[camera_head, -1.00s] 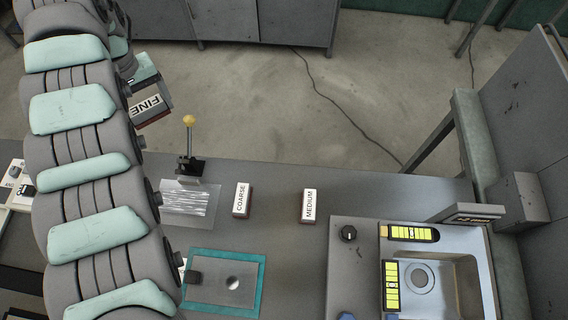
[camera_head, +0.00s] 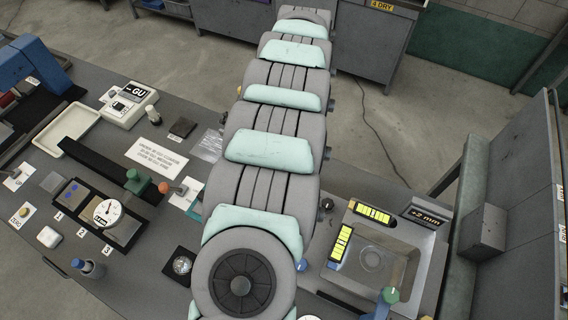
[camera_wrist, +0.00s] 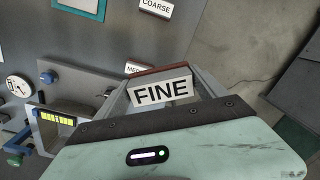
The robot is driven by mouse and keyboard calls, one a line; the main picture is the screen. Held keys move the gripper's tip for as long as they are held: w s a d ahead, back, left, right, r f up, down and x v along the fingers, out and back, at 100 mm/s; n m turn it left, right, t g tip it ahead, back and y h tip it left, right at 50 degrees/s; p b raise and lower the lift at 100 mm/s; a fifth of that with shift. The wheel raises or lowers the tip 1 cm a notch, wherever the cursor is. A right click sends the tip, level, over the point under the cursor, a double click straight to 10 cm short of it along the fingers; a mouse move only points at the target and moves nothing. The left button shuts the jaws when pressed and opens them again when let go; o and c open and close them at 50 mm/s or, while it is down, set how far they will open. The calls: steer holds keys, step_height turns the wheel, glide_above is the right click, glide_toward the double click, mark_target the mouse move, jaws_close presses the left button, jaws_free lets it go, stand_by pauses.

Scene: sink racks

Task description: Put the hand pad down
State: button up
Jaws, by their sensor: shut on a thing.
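The hand pad is a block with a white FINE label (camera_wrist: 162,92) and a reddish-brown edge. In the wrist view my gripper (camera_wrist: 160,84) is shut on it, with a grey finger on either side. In the head view my arm hides the gripper and this pad. Two similar pads, COARSE (camera_wrist: 157,8) and MEDIUM (camera_wrist: 135,68), lie beyond it in the wrist view. MEDIUM is mostly covered by the held pad. I cannot tell the held pad's height above the bench.
The metal sink (camera_head: 372,258) with yellow-marked strips is right of my arm; it also shows at the wrist view's left (camera_wrist: 57,122). A teal-framed plate (camera_wrist: 85,6) lies near COARSE. The bench's left side (camera_head: 75,110) is crowded with gauges and trays. Open floor lies behind.

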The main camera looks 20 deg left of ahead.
steer(key=s+a+f+m, duration=0.1)
steer(key=f+m, duration=0.1)
steer(key=f, duration=0.3)
steer(key=s+a+f+m, duration=0.1)
steer(key=f+m, duration=0.1)
steer(key=f, duration=0.4)
steer(key=s+a+f+m+b, duration=0.1)
steer(key=s+f+m, duration=0.1)
steer(key=f, duration=0.3)
steer(key=shift+a+f, duration=0.15)
steer(key=shift+f, duration=0.25)
steer(key=shift+w+f+b, duration=0.1)
steer(key=shift+f+b, duration=0.25)
steer(key=shift+f, duration=1.8)
steer(key=shift+f, duration=0.2)
steer(key=o, duration=1.7)
steer(key=shift+r, duration=6.25)
